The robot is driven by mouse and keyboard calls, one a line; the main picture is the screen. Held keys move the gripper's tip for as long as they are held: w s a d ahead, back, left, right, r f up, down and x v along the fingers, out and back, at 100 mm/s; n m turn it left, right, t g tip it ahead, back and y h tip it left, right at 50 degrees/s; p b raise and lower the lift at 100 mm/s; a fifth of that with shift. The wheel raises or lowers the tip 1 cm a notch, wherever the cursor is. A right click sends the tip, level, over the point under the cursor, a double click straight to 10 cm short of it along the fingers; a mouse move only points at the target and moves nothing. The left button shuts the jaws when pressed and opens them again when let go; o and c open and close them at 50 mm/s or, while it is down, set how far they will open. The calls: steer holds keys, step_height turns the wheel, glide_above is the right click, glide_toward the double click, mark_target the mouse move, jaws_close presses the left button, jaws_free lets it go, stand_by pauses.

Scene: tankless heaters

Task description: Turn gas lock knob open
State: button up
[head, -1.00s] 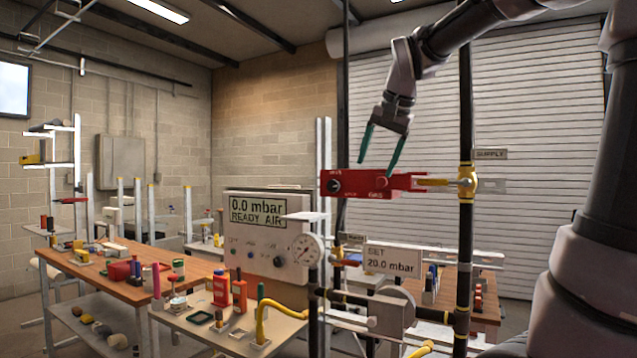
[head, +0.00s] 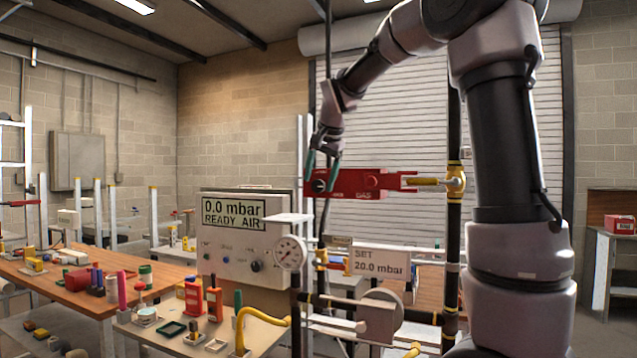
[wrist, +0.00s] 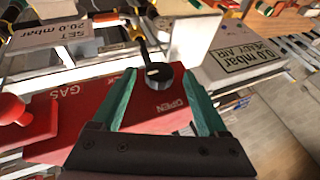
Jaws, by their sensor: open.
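A red gas lock box (head: 350,183) is mounted beside the black pipe, with "GAS" on its face. Its dark round knob (head: 319,186) is at the left end. In the wrist view the knob (wrist: 158,75) has a pale pointer mark, and "OPEN" and part of another word are printed beside it. My gripper (head: 322,168) is open, its green fingers pointing down at the knob end of the box. In the wrist view the fingers (wrist: 159,88) lie on either side of the knob, with visible gaps. Contact cannot be told.
A yellow-handled valve (head: 456,181) is on the black pipe right of the box. Below stand a display panel (head: 232,245) reading 0.0 mbar, a gauge (head: 290,252) and a "SET 20.0 mbar" sign (head: 379,262). A cluttered bench (head: 60,285) is at left.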

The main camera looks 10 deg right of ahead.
steer(key=shift+w+f, duration=0.3)
steer(key=shift+f, duration=0.3)
jaws_close()
